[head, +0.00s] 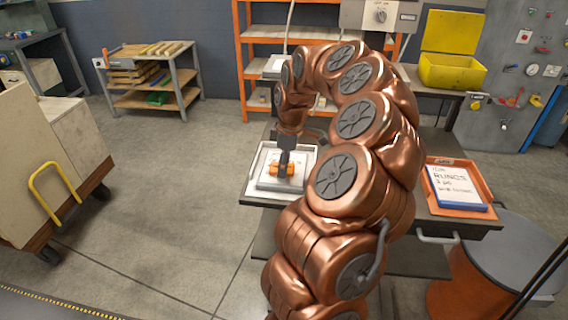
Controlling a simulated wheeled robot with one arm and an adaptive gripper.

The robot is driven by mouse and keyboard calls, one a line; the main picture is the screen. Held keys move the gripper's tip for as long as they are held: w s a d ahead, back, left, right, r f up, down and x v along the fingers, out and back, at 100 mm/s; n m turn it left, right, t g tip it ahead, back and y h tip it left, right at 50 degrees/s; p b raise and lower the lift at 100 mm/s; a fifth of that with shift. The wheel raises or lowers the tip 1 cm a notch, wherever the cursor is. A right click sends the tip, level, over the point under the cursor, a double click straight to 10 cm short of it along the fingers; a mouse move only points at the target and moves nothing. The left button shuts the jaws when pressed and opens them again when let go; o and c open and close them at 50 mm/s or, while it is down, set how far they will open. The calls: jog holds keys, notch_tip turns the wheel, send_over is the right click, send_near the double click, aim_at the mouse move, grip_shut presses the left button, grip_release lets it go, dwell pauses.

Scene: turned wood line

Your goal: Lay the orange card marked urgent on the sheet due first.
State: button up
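My gripper (284,168) points down over the white tray (252,193) on the bench, left of my arm. The small orange card (274,169) shows right at the fingertips, above or on a white sheet (268,184) in that tray. I cannot tell whether the fingers hold the card or whether it touches the sheet. The writing on the card and on this sheet is too small to read. Another white sheet (457,187) with handwriting, one line reading "RUNGS", lies in the orange tray (484,216) to the right. My arm hides the bench between the trays.
A yellow open bin (452,72) stands behind on the right. An orange shelf rack (241,62) is at the back. A cart with a yellow handle (52,182) and a wooden-topped rack (150,85) stand left. The floor left of the bench is clear.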

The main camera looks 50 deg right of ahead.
aim_at(289, 167)
jog(key=o, duration=0.3)
jog(key=shift+r, duration=0.1)
jog(key=shift+s+d+r+b, duration=0.2)
jog(key=shift+r+b, duration=0.2)
jog(key=shift+r, duration=1.6)
jog(key=shift+s+d+r+b, duration=0.15)
jog(key=shift+r+b, duration=0.3)
jog(key=shift+r, duration=1.6)
jog(key=shift+s+d+r+b, duration=0.1)
jog(key=shift+s+r+b, duration=0.25)
jog(key=shift+r, duration=1.65)
jog(key=shift+w, duration=0.1)
